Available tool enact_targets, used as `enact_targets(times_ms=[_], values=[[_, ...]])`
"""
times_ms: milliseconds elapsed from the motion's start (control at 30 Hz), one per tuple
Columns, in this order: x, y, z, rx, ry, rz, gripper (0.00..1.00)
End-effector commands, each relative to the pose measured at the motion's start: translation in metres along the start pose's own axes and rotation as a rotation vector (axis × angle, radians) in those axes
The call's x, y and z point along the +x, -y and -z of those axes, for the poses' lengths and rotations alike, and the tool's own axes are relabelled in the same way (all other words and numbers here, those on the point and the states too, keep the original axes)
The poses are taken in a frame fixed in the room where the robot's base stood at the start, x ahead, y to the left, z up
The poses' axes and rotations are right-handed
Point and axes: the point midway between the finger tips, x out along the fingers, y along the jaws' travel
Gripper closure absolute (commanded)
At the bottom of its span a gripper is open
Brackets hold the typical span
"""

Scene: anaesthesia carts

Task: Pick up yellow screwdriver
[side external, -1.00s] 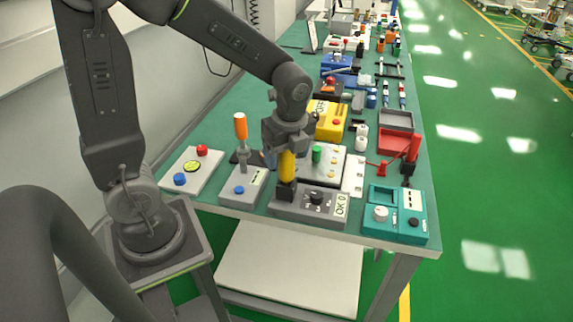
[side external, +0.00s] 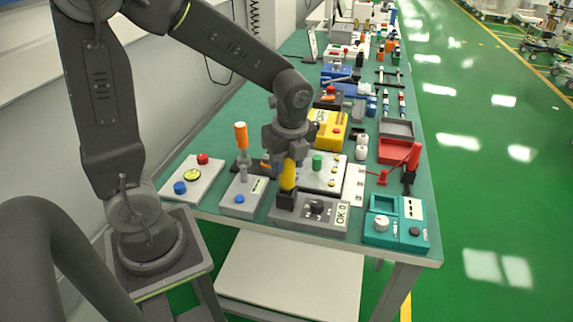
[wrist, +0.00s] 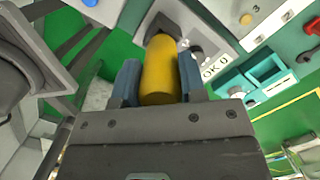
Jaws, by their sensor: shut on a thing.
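The yellow screwdriver (side external: 289,176) stands upright at a grey device (side external: 300,212) with a dark knob and an "OK 0" label, near the table's front edge. Its lower end meets a black holder (side external: 286,200) on that device; I cannot tell whether it is clear of the holder. My gripper (wrist: 160,82) is shut on the yellow handle, which also shows in the wrist view (wrist: 161,66), one blue-grey finger on each side. The screwdriver's tip is hidden.
A yellow box (side external: 327,130) lies behind. The green floor at right is open.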

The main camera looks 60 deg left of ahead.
Motion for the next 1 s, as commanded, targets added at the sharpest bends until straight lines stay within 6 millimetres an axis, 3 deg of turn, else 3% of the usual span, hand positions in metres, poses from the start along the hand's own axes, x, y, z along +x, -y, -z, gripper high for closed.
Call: enact_targets(times_ms=[267,700,1000], values=[[-0.035,0.001,-0.005,-0.001,0.000,0.007,0.83],[-0.075,-0.043,-0.086,-0.010,0.001,0.005,0.83],[-0.089,-0.054,-0.114,-0.001,0.000,0.001,0.83]])
